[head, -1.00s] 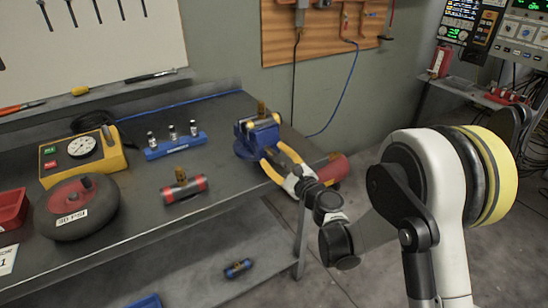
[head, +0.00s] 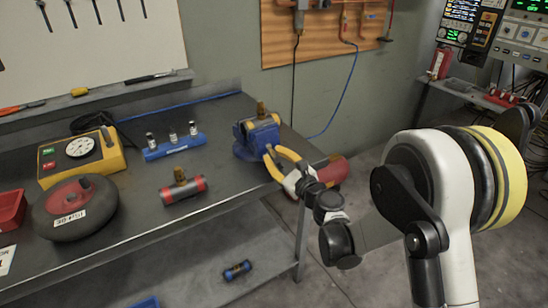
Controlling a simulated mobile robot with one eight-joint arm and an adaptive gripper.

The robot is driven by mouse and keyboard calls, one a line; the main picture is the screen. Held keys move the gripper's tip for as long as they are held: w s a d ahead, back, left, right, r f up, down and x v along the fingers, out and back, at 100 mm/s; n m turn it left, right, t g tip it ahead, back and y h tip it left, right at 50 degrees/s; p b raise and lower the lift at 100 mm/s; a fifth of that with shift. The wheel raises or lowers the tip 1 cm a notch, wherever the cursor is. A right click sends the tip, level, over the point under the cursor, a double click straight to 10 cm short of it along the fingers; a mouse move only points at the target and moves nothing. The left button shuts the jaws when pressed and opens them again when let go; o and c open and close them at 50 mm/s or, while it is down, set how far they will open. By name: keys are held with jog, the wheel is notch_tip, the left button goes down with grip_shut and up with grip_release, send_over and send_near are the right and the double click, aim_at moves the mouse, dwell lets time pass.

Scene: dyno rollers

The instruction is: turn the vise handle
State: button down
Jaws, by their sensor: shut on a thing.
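The blue vise (head: 250,146) stands on the bench near its right end, with a brass-topped cylindrical part in its jaws. My gripper (head: 270,153), with yellow fingers, is at the front right of the vise. Its fingers are shut on the vise handle, which is mostly hidden between and behind them. The angle of the handle cannot be made out. My arm reaches in from the right.
On the dark bench (head: 140,228) are a grey-red cylinder (head: 182,188), a blue rack with small vials (head: 172,148), a yellow gauge box (head: 84,155) and a wheel (head: 73,208). A red rounded object (head: 331,172) is behind my gripper.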

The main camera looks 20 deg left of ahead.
jog(key=c, duration=1.2)
grip_release()
jog(key=v, duration=0.7)
jog(key=shift+d, duration=0.25)
jog(key=shift+s, duration=0.1)
